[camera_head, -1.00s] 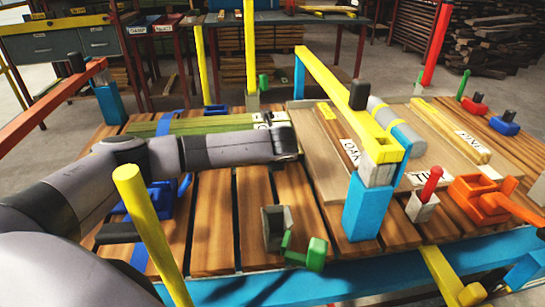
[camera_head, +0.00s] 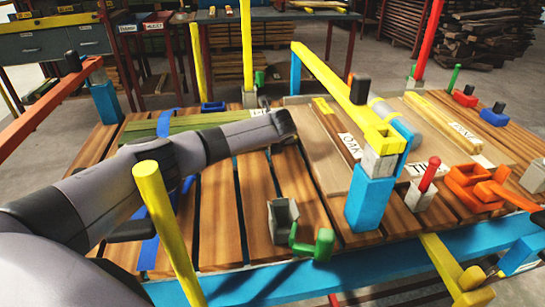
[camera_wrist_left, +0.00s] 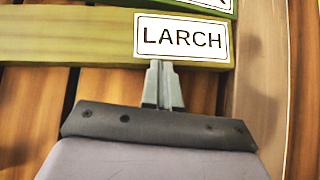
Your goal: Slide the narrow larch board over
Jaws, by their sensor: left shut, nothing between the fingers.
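The narrow larch board (camera_wrist_left: 75,35) is pale olive-green with a white LARCH label at its right end in the left wrist view. In the head view, green boards (camera_head: 190,123) lie at the left of the slatted table, partly hidden by my left arm; I cannot tell there which is the larch. My left gripper (camera_wrist_left: 163,76) is shut and empty, its tips at the board's near long edge, just below the label. I cannot tell whether they touch it. In the head view the fingers are hidden behind the wrist. My right gripper is not in view.
Another green labelled board (camera_wrist_left: 222,5) lies just beyond the larch. Right of them is a plywood panel (camera_head: 328,187) carrying an oak board (camera_head: 338,135) and other labelled pieces. Yellow posts, a yellow bar (camera_head: 335,87) and clamps (camera_head: 283,218) stand around the table.

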